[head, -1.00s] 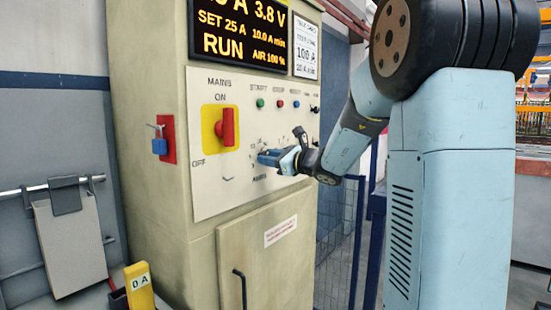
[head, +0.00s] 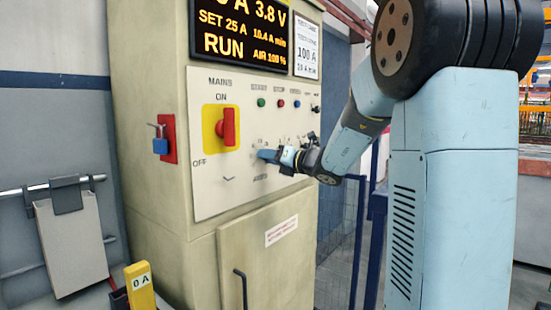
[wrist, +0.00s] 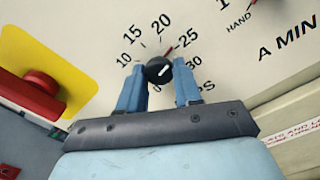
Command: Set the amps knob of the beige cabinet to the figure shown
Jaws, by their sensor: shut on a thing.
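The beige cabinet (head: 148,215) stands at the centre of the head view. Its lit display (head: 238,30) reads SET 25 A, 3.8 V, 10.4 A min and RUN. The blue fingers of my gripper (wrist: 159,80) are shut on the knob from both sides. In the head view my gripper (head: 270,155) hides the knob.
The red mains switch (head: 229,127) on its yellow plate is left of my gripper. Small buttons (head: 281,104) sit above it.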

